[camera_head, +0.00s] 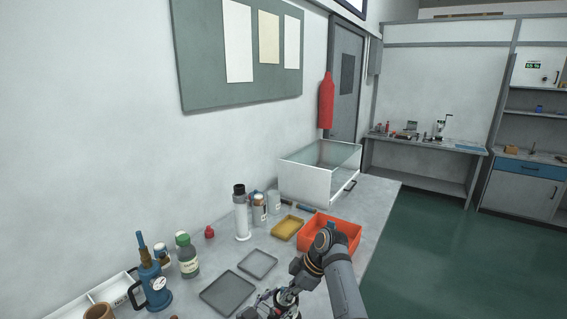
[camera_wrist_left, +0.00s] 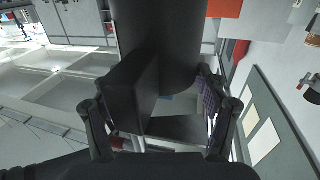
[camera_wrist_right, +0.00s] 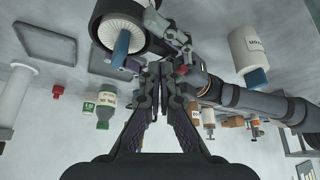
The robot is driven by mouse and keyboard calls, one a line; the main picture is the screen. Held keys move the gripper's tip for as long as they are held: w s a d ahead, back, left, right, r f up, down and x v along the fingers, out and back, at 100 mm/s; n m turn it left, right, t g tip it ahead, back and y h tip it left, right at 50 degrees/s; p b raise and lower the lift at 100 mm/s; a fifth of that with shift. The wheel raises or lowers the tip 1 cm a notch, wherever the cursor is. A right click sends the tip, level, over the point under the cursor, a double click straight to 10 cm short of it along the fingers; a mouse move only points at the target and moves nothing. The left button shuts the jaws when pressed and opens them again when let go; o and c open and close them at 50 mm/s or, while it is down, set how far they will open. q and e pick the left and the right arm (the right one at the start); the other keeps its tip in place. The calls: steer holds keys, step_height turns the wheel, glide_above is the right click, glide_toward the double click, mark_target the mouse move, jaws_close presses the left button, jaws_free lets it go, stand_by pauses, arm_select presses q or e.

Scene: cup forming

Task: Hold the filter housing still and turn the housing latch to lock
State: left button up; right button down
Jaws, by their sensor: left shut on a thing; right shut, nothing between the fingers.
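The filter housing (camera_wrist_right: 98,28) looks like a dark round ring around a white ribbed insert, at the top left of the right wrist view. A blue tab (camera_wrist_right: 121,48), perhaps the latch, sticks out at its rim. In the left wrist view my left gripper (camera_wrist_left: 178,92) has its fingers on both sides of a large dark cylinder (camera_wrist_left: 165,35), probably the housing, and is shut on it. My right gripper (camera_head: 287,297) is low in the head view. Its fingers (camera_wrist_right: 152,78) are shut and empty below the housing. Contact with the tab cannot be told.
A white cylinder (camera_head: 241,215), a green-capped bottle (camera_head: 187,258) and a blue pump (camera_head: 152,285) stand along the wall side.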

steer(key=shift+s+d, duration=0.1)
steer(key=shift+s, duration=0.1)
stand_by(0.3)
steer(key=shift+s, duration=0.95)
steer(key=shift+s, duration=0.2)
step_height(320, 180, up, 6)
steer(key=shift+s+d, duration=0.15)
steer(key=shift+d, duration=0.05)
stand_by(0.8)
